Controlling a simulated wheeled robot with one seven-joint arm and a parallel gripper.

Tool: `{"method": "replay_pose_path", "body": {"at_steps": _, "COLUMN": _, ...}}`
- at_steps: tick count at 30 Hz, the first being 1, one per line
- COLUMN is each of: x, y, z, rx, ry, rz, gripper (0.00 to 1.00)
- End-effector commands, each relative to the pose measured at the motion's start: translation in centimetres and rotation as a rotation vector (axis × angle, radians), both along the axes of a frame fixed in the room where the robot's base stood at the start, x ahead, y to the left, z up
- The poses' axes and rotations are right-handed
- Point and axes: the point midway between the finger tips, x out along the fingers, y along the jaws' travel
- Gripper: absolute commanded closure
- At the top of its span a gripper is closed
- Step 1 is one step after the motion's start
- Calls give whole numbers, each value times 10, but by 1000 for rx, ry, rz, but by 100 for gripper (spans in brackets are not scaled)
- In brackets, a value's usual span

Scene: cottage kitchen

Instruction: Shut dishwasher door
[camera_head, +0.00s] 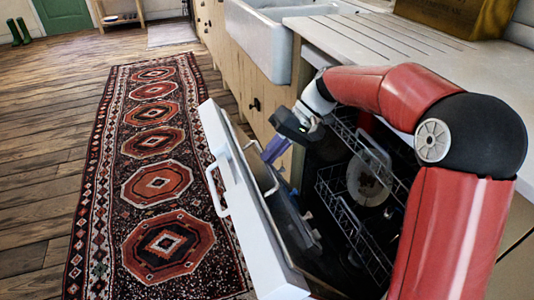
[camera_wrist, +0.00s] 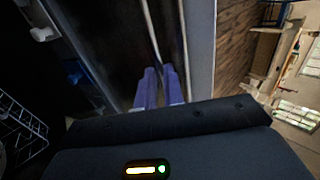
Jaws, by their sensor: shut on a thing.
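The dishwasher door (camera_head: 240,210) is white and hangs partly open, tilted outward, with a white bar handle (camera_head: 216,187) on its outer face. Its dark inner side and grey edge also show in the wrist view (camera_wrist: 203,55). My gripper (camera_head: 273,150) is at the inner side of the door near its top edge. Its purple fingers (camera_wrist: 158,88) are shut on a thin grey bar (camera_wrist: 152,30), which looks like the loop (camera_head: 262,168) beside the door's inner face. The exact contact is hard to see.
Wire racks (camera_head: 345,205) with a plate (camera_head: 368,182) stand inside the dishwasher, behind my arm. A worktop (camera_head: 400,45) lies above, and a white sink (camera_head: 265,40) is beyond it. A patterned rug (camera_head: 150,190) covers the clear floor left of the door.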

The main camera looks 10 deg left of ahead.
Motion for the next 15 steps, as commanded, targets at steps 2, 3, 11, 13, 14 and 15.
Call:
{"method": "replay_pose_path", "body": {"at_steps": 2, "x": 2, "y": -5, "z": -5, "rx": -10, "ry": -1, "rz": -7, "gripper": 100}}
{"method": "replay_pose_path", "body": {"at_steps": 3, "x": 3, "y": -5, "z": -5, "rx": -11, "ry": -2, "rz": -7, "gripper": 100}}
{"method": "replay_pose_path", "body": {"at_steps": 11, "x": 2, "y": -5, "z": -6, "rx": -11, "ry": 0, "rz": -7, "gripper": 72}}
{"method": "replay_pose_path", "body": {"at_steps": 13, "x": 2, "y": -4, "z": -5, "rx": -10, "ry": 1, "rz": -6, "gripper": 68}}
{"method": "replay_pose_path", "body": {"at_steps": 14, "x": 2, "y": -4, "z": -5, "rx": -10, "ry": 1, "rz": -6, "gripper": 68}}
{"method": "replay_pose_path", "body": {"at_steps": 15, "x": 2, "y": -4, "z": -5, "rx": -8, "ry": 1, "rz": -5, "gripper": 68}}
